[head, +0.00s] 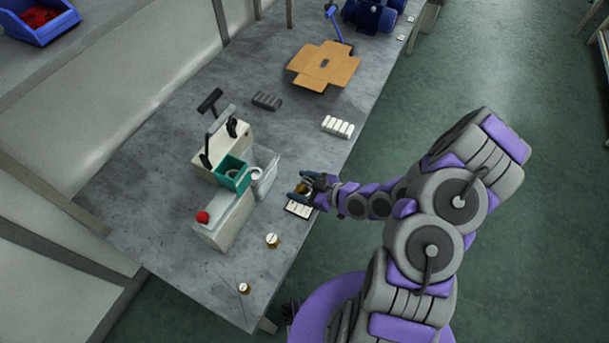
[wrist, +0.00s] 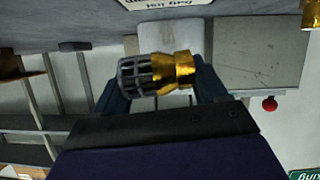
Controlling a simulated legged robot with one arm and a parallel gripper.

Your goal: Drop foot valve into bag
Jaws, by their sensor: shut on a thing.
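The foot valve (wrist: 155,73) has a brass body and a dark grey slotted strainer. My gripper (wrist: 160,88) is shut on it, with one finger at each end of it in the wrist view. In the head view my gripper (head: 305,187) is over the bench's right edge, by the printed card, and the valve (head: 303,188) shows small between the fingers. A clear, pale bag (head: 266,172) hangs at the right side of the bagging machine (head: 228,218), just left of my gripper and apart from it. The bag's inside is hard to make out.
Two brass fittings (head: 272,240) (head: 244,288) stand nearer. A white slotted block (head: 338,127), a dark block (head: 267,100) and flat cardboard (head: 324,66) lie farther back.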

